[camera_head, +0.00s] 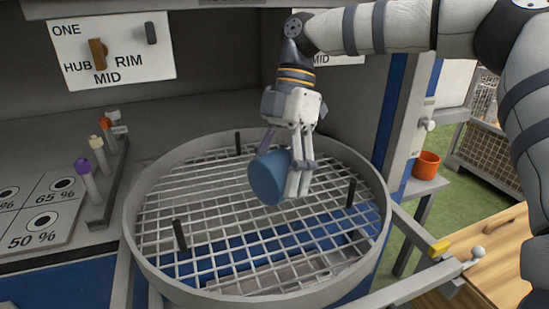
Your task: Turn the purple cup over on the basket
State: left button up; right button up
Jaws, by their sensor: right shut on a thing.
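The round basket (140,246) is a grey-rimmed wire mesh with several short black pegs standing up from it. My right gripper (301,178) reaches down over the basket and is shut on a blue cup (267,177). The cup is tilted on its side. I cannot tell whether it touches the mesh or hangs just above it. The fingers hide its right part, and I cannot tell which end is its mouth. I see no purple cup; the held cup looks blue. My left gripper is not in view.
At the left stand purple (86,178), cream and orange-topped knobs beside percent-marked plates (42,218). A sign (113,50) hangs on the back wall. At the right are an orange pot (426,166), a yellow-marked lever (439,248) and a wooden cabinet (500,262). Much of the mesh is bare.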

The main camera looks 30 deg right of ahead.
notch_tip(320, 180, down, 4)
jog(key=shift+r+b, duration=0.1)
jog(key=shift+b, duration=0.5)
jog(key=shift+f+p, duration=0.3)
jog(key=shift+f, duration=0.35)
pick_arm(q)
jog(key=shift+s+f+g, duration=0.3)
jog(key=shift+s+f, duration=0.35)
pick_arm(e)
jog(key=shift+f, duration=1)
jog(key=shift+f, duration=0.35)
jog(key=o, duration=1.4)
jog(key=shift+o, duration=0.2)
jog(key=shift+w, duration=0.1)
jog(key=v, duration=1.2)
jog(key=shift+f, duration=0.1)
